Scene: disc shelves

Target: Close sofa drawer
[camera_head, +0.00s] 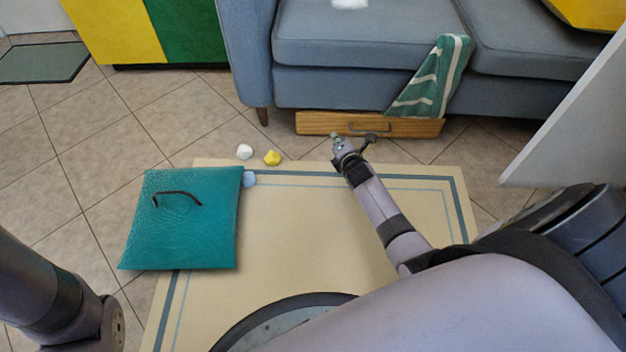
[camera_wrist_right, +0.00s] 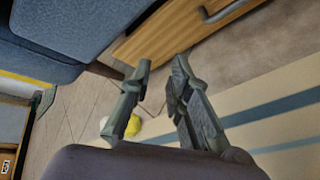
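The sofa drawer (camera_head: 312,123) is a low wooden front under the grey-blue sofa (camera_head: 335,90), with a dark bar handle. I cannot tell how far it stands out. My right gripper (camera_head: 353,141) is in front of the drawer, near the handle's left part in the head view. In the right wrist view, the gripper (camera_wrist_right: 163,64) has its fingers apart and nothing between them. There the drawer front (camera_wrist_right: 158,32) and its handle (camera_wrist_right: 232,10) lie beyond the fingertips. I see no contact clearly. My left gripper is out of view; only my left arm shows.
A green striped cloth (camera_head: 436,80) hangs off the sofa down to the drawer. A teal cushion (camera_head: 185,230) lies partly on the beige rug (camera_head: 290,240). A white lump (camera_head: 244,151) and a yellow lump (camera_head: 272,157) lie on the tiles. A pale panel (camera_head: 570,125) stands at right.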

